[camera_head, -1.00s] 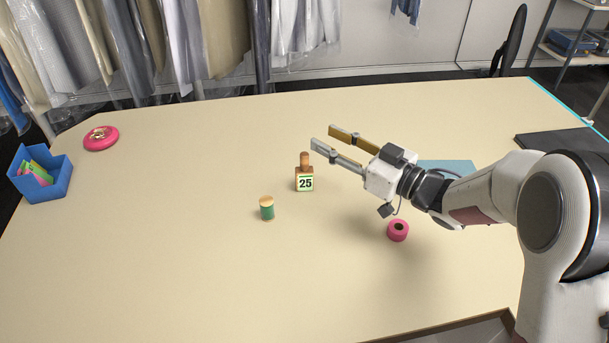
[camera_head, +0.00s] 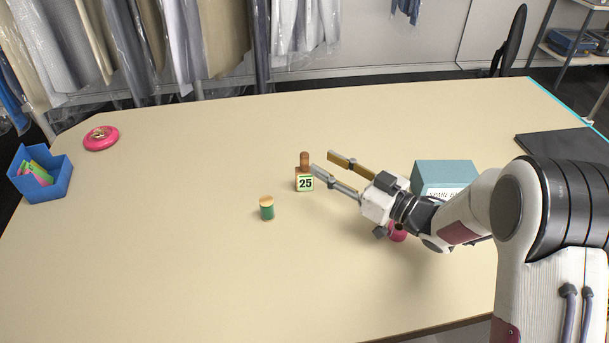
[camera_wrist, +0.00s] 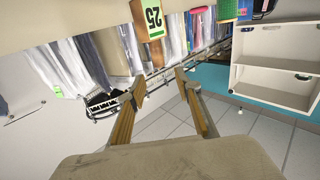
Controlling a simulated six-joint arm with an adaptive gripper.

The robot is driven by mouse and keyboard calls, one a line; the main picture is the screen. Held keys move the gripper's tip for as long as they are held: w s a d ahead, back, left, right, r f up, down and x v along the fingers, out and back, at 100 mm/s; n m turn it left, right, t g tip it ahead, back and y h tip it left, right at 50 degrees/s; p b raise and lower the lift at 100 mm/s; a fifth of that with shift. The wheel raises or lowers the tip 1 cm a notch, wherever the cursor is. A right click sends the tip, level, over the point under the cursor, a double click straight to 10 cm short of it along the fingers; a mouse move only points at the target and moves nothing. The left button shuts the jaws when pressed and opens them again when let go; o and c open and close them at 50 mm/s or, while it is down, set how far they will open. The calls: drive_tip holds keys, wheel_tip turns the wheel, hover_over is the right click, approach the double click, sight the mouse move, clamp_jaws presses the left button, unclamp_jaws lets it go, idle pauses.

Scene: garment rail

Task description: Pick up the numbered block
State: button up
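The numbered block (camera_head: 305,184) stands upright on the table in the head view. It is a small wooden block with a green-edged white label reading 25 and a wooden knob on top. My gripper (camera_head: 322,162) is open and empty, its two fingers spread and pointing left, just right of the block's knob. I cannot tell from the head view whether a finger touches it. In the wrist view the block (camera_wrist: 152,20) shows at the top, beyond the tips of my open gripper (camera_wrist: 160,86), and nothing is between the fingers.
A green thread spool (camera_head: 267,209) stands left of and nearer than the block. A pink roll (camera_head: 397,233) is partly hidden under my wrist. A grey-blue labelled box (camera_head: 440,175) stands behind my arm. A blue bin (camera_head: 48,182) and pink disc (camera_head: 101,138) are far left. The front-left table (camera_head: 180,270) is clear.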

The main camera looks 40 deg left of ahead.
sight(308, 157)
drive_tip(key=shift+w+a+f, duration=0.1)
drive_tip(key=shift+a+f, duration=0.35)
drive_tip(key=shift+a, duration=0.2)
drive_tip(key=shift+w+a, duration=0.15)
drive_tip(key=shift+a, duration=1.4)
drive_tip(key=shift+w+a, duration=0.1)
drive_tip(key=shift+a, duration=1.45)
drive_tip(key=shift+c, duration=0.4)
clamp_jaws()
